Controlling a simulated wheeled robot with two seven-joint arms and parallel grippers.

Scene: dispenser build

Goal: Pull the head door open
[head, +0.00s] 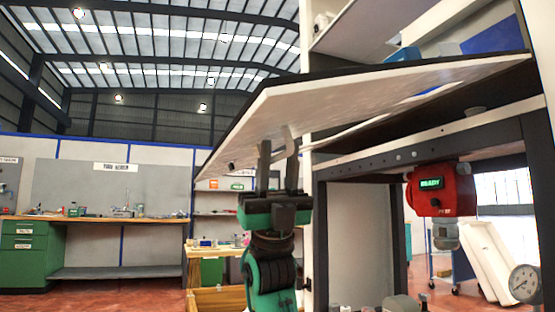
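The head door looks to be the large white panel (330,100) with a dark edge. It is raised and tilted, jutting out left from the top of the dispenser frame (320,220). My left gripper (279,148) points up under the panel, its two dark fingers apart. The fingertips are at the panel's underside, near a small light grey piece that may be a handle. I cannot tell whether they touch it. My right gripper is out of view.
A red unit (440,190) with a green "READY" display hangs under the frame at right. A round gauge (524,283) is at lower right. A workbench (100,217) with a green cabinet (25,252) stands far left.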

